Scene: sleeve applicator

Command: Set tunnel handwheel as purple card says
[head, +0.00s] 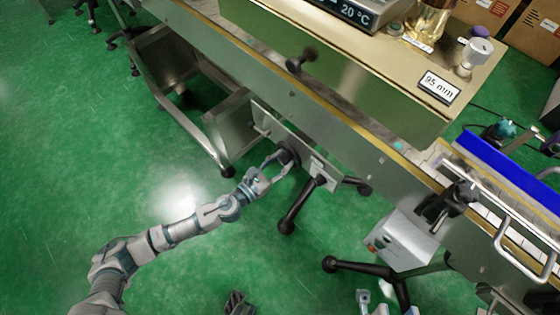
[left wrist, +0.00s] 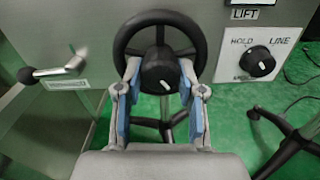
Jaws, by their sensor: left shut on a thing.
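My left gripper (head: 272,170) is shut on the dark hub of a black handwheel (head: 288,157) on the machine's front. In the left wrist view its blue-padded fingers (left wrist: 160,100) sit on both sides of the hub, inside the rim of the handwheel (left wrist: 125,38). No purple card is clear in either view. My right gripper (head: 387,304) shows only two separated light tips at the bottom edge of the head view.
A HOLD/LINE knob (left wrist: 257,62) sits right of the wheel, under a LIFT label (left wrist: 245,14). A lever (left wrist: 62,69) is at left. A "95 mm" sign (head: 439,87) and "20 °C" display (head: 350,12) are on top. A black-footed stand (head: 330,185) is close by.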

